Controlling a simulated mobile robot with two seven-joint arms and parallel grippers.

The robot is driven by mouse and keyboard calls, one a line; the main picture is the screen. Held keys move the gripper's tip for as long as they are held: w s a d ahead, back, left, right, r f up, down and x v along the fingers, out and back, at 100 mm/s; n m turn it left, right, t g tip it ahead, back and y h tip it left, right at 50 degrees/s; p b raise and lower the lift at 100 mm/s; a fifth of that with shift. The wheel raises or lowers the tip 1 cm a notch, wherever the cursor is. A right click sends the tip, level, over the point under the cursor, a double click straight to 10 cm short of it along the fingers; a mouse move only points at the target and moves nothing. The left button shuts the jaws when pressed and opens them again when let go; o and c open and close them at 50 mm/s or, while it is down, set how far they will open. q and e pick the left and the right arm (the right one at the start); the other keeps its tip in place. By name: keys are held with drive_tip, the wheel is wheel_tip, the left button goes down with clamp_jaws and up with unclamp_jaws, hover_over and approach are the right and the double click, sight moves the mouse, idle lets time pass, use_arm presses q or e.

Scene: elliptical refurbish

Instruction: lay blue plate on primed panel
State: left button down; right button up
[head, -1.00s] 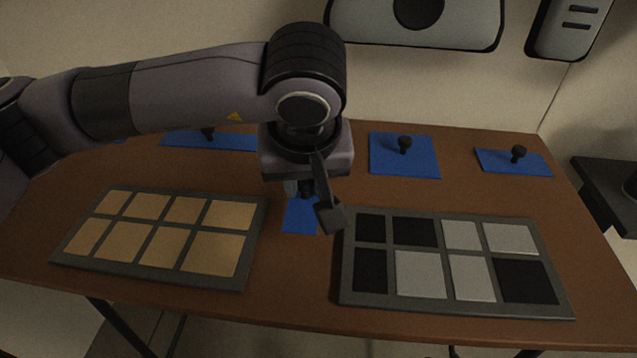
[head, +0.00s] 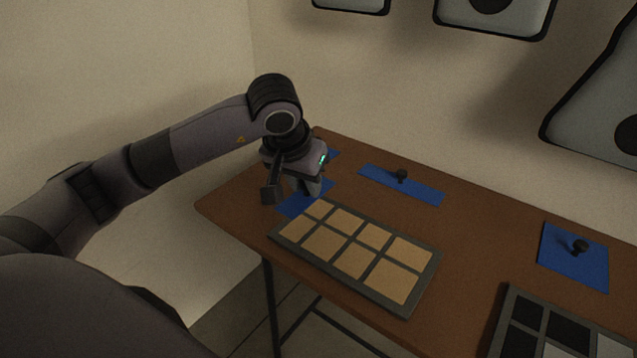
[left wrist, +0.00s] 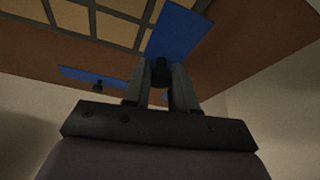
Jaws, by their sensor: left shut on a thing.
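My left gripper (head: 309,188) is shut on the dark knob of a blue plate (head: 290,206), at the left end of the table. In the left wrist view, the gripper's fingers (left wrist: 161,75) close around the knob and the plate (left wrist: 180,32) extends beyond them. The gap between plate and table is hard to judge. A grey-framed panel with tan squares (head: 365,234) lies just right of the plate. Another panel with black and pale squares (head: 511,322) is cut off at the bottom right. Neither bears a readable label. My right gripper is not in view.
Other knobbed blue plates lie on the brown table (head: 470,235): one long plate (head: 425,190) behind the tan panel, one squarish plate (head: 560,258) at right, and one partly hidden plate (head: 333,154) behind my gripper. Walls stand behind and left.

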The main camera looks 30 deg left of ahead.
sight(305, 198)
use_arm(q)
drive_tip(key=shift+f+b, duration=0.75)
drive_tip(key=shift+f, duration=0.4)
wheel_tip(305, 198, down, 2)
drive_tip(key=shift+b, duration=0.65)
drive_tip(key=shift+f+b, duration=0.55)
drive_tip(key=shift+f, duration=0.05)
drive_tip(key=shift+f, duration=0.15)
drive_tip(key=c, duration=0.8)
unclamp_jaws()
drive_tip(key=shift+v, duration=3.55)
